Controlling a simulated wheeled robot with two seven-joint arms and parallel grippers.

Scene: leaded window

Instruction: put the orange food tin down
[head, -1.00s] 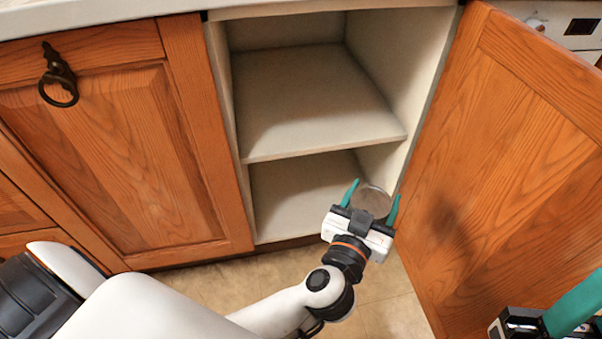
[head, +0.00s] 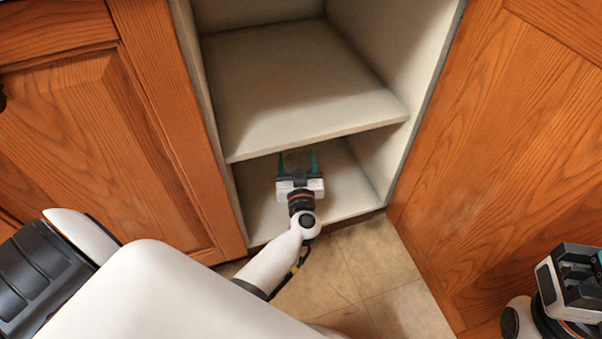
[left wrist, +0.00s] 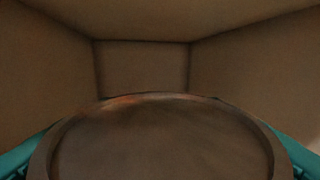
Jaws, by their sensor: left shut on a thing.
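The food tin (left wrist: 160,140) fills the lower part of the left wrist view, its round greyish-brown top facing the camera with a faint orange tint at the far rim. My left gripper (head: 297,161) is shut on it, with teal fingers at both sides. The gripper is inside the lower compartment of the open cabinet, under the middle shelf. In the head view the tin is hard to make out. Whether it touches the cabinet floor (head: 345,200) cannot be told. My right gripper (head: 580,272) is at the lower right; its finger gap is not clear.
The middle shelf (head: 300,95) is bare and lies just above my left gripper. The compartment's side and back walls (left wrist: 140,68) surround the tin, with free room behind it. An open wooden door (head: 500,150) stands at the right, closed cabinet fronts (head: 90,140) at the left.

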